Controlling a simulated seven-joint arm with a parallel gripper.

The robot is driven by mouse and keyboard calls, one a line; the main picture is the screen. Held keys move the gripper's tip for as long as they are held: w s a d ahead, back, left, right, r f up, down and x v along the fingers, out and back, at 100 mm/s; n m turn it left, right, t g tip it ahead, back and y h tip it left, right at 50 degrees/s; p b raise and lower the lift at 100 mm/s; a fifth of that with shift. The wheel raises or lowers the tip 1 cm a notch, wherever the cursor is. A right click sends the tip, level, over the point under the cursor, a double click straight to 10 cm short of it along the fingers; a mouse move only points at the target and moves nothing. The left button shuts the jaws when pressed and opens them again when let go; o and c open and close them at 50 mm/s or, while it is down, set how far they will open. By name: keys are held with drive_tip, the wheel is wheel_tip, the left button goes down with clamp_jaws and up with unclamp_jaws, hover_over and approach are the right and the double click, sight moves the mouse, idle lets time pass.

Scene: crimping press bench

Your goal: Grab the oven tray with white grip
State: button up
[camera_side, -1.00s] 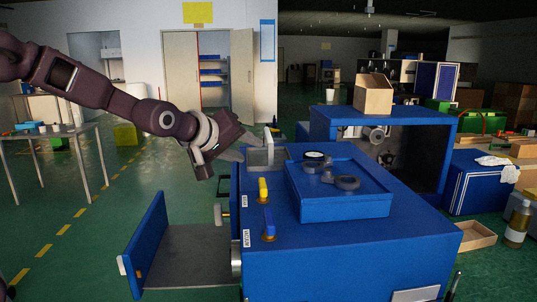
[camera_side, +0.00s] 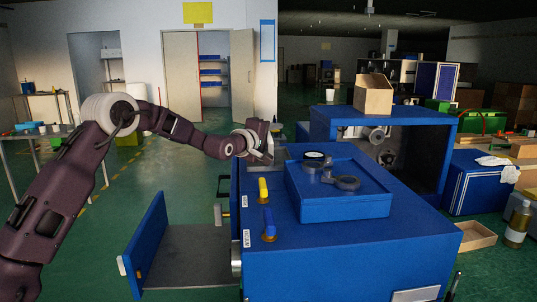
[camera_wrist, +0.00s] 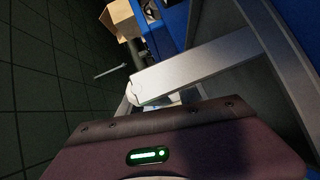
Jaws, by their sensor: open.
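The oven tray (camera_side: 185,262) is at the lower left in the side view. It is a flat grey plate with an upright blue front panel (camera_side: 148,240), pulled out from the left side of the blue machine (camera_side: 330,250). A small white grip (camera_side: 122,265) shows at the panel's left edge. My gripper (camera_side: 268,150) is open, over the far left corner of the machine's top, well above and beyond the tray. I cannot tell whether it touches the machine. In the wrist view its silver fingers show, and I cannot make out the tray or its grip.
Yellow (camera_side: 263,189) and blue (camera_side: 268,222) levers stand on the machine's left top edge. A raised blue box (camera_side: 340,202) with round parts sits on top. A cardboard box (camera_side: 373,95) stands on the open blue housing behind. Floor left of the tray is clear.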

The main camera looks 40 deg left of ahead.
clamp_jaws()
drive_tip(key=shift+r, duration=0.1)
idle(1.2)
